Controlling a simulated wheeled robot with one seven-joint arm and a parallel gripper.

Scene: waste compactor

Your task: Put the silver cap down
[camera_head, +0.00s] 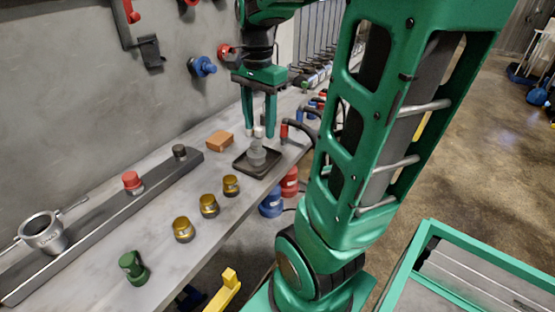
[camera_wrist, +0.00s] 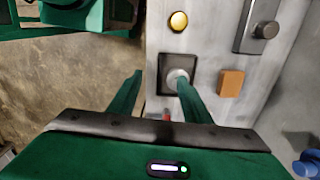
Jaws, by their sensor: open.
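The silver cap (camera_head: 257,152) is a grey, rounded piece resting in a small black square tray (camera_head: 240,162) on the bench. In the wrist view the cap (camera_wrist: 174,74) shows as a pale round top, partly hidden by the right finger's tip. My gripper (camera_head: 259,134) points down with its two green fingers apart, just above and behind the cap in the head view. A small whitish piece shows between the fingertips in the head view; I cannot tell what it belongs to.
An orange block (camera_head: 219,140) lies left of the tray. Several yellow caps (camera_head: 209,205) line the bench's front edge. A green piece (camera_head: 133,267) stands nearer. Bare bench lies between.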

